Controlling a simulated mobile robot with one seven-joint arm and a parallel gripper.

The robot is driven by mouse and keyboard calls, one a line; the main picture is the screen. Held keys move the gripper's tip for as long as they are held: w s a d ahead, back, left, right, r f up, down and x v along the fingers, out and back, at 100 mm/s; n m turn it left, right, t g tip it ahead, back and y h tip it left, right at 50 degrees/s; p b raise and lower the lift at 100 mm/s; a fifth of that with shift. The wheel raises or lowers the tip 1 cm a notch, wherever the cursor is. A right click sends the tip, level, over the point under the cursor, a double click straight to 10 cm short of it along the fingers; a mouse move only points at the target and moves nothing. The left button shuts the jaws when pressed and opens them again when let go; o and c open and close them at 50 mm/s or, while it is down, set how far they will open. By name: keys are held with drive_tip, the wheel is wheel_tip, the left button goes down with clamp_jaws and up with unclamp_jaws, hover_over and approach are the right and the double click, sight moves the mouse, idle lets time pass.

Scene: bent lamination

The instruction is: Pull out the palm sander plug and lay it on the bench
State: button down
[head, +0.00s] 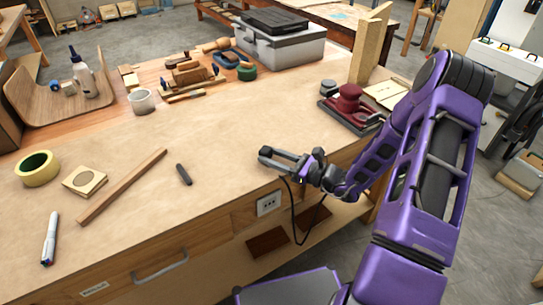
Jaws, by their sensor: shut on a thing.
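My gripper (270,158) is above the front part of the workbench (225,125), up and slightly right of the socket strip (268,204). It is shut on a small dark plug at its fingertips; the plug is hard to tell apart from the dark fingers. A black cord (293,215) hangs from near the gripper in a loop over the bench's front edge. The socket strip in the bench front shows its face, with no plug seen in it. The dark red palm sander (350,104) sits on a dark base at the bench's right side.
A dark stub (183,174), wooden strip (123,186), yellow tape roll (37,168) and marker (49,238) lie to the left. A grey cup (142,101), hand plane (190,74) and toolbox (280,45) stand farther back.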

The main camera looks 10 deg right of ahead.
drive_tip(key=shift+f, duration=0.25)
drive_tip(key=shift+c, duration=1.7)
unclamp_jaws()
drive_tip(key=shift+r, duration=0.1)
